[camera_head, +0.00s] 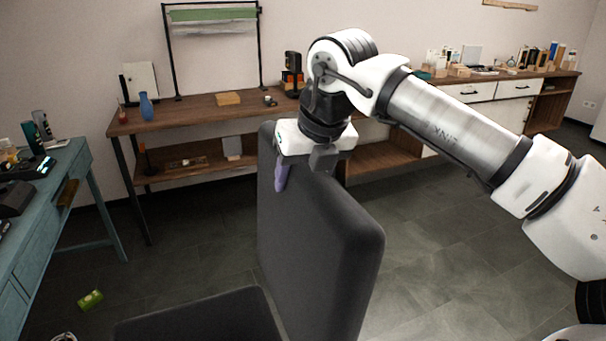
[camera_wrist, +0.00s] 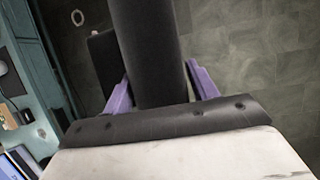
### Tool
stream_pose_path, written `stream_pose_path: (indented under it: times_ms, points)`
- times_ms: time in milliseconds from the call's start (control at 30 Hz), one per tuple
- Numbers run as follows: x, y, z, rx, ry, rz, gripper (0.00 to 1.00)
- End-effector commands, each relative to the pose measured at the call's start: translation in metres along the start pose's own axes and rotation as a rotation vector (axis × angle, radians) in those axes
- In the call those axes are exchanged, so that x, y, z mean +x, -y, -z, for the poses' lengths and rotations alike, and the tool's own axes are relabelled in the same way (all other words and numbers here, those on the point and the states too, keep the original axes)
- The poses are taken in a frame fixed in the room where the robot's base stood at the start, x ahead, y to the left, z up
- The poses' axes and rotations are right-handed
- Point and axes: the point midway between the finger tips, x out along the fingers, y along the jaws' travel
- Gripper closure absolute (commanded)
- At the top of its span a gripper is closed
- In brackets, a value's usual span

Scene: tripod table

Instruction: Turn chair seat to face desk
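The dark grey chair has a tall backrest (camera_head: 325,240) in the middle of the head view. Its seat (camera_head: 200,322) extends to the lower left, toward the blue-green desk (camera_head: 30,205) at the left edge. My gripper (camera_head: 283,175) is at the backrest's upper edge. In the wrist view, the purple fingers (camera_wrist: 160,80) stand wide apart, one on each side of the backrest (camera_wrist: 150,45). I cannot tell whether they touch it. The far finger is hidden in the head view. The desk also shows at the left of the wrist view (camera_wrist: 40,65).
A long wooden sideboard (camera_head: 190,116) stands along the back wall, with a blue vase (camera_head: 146,107) and other items on it. A green object (camera_head: 90,300) lies on the floor between desk and chair. The tiled floor (camera_head: 440,240) right of the chair is clear.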

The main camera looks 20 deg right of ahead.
Motion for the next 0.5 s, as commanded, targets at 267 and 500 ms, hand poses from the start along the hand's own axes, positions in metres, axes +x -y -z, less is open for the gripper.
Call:
stream_pose_path:
  times_ms: [267, 500]
  points:
    - [0.000, 0.000, 0.000, -0.001, 0.000, 0.000, 0.27]
    - [-0.012, 0.000, -0.001, -0.001, 0.000, 0.000, 0.27]
